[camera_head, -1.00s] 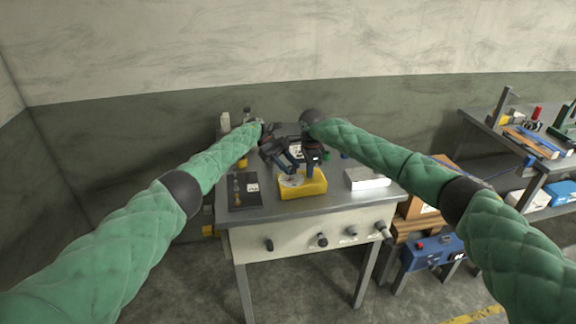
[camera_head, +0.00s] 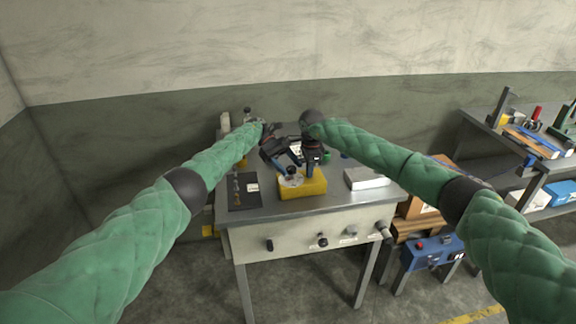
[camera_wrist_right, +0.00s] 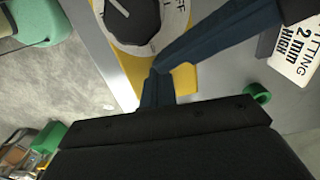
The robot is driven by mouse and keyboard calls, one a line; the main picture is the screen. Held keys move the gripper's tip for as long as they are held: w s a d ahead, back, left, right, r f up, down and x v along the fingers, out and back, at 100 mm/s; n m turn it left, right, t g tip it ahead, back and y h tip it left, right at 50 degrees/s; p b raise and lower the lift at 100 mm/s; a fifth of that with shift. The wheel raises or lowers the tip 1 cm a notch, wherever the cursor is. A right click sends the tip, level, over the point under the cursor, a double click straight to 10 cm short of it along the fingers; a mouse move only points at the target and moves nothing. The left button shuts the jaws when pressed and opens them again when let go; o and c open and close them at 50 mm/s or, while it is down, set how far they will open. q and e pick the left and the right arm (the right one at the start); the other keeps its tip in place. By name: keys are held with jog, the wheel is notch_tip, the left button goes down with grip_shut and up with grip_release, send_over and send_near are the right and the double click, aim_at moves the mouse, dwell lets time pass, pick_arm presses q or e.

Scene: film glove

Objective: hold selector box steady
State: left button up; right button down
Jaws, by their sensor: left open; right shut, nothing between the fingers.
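The yellow selector box (camera_head: 304,189) sits near the front middle of the bench. Its white dial face and dark round knob (camera_head: 291,170) show at its left; the wrist view shows the knob (camera_wrist_right: 132,20) with a white pointer line. My right gripper (camera_head: 312,171) is shut and empty, pointing down at the box's back edge; in the wrist view its blue fingers (camera_wrist_right: 157,90) are beside the yellow edge. I cannot tell whether they touch it. My left gripper (camera_head: 294,160) is open, just behind the knob; a blue finger of it (camera_wrist_right: 215,35) crosses the wrist view.
A dark panel (camera_head: 245,198) lies left of the box and a white box (camera_head: 367,178) lies right. A white printed label (camera_wrist_right: 297,48) and a green ring (camera_wrist_right: 257,93) are behind the box. Knobs line the bench front (camera_head: 300,228). Shelving (camera_head: 520,150) stands at the right.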

pick_arm(q)
jog(key=shift+a+f+n+t+h, duration=0.1)
jog(key=shift+f+n+t+h, duration=0.05)
jog(key=shift+n+t+h, duration=0.3)
jog(key=shift+s+a+n+t+h, duration=0.15)
jog(key=shift+n+t+h, duration=0.3)
jog(key=shift+n+t, duration=0.75)
jog(key=shift+s+d+n+t+h, duration=0.15)
jog(key=shift+n+t+h, duration=0.3)
jog(key=shift+n+t, duration=0.75)
jog(key=shift+s+a+n+t+h, duration=0.15)
jog(key=shift+n+t+h, duration=0.3)
jog(key=shift+n+t, duration=0.7)
jog(key=n+t, duration=0.2)
jog(key=t, duration=0.1)
jog(key=n+t, duration=0.1)
jog(key=shift+s+n+t+y, duration=0.25)
jog(key=shift+n+t+y, duration=0.05)
jog(key=shift+t, duration=0.1)
jog(key=shift+s+d+n+t+y, duration=0.15)
jog(key=shift+n+t+y, duration=0.3)
jog(key=shift+n+t, duration=0.65)
jog(key=shift+s+d+n+t+y, duration=0.1)
jog(key=shift+n+t+y, duration=0.35)
jog(key=shift+n+t, duration=0.6)
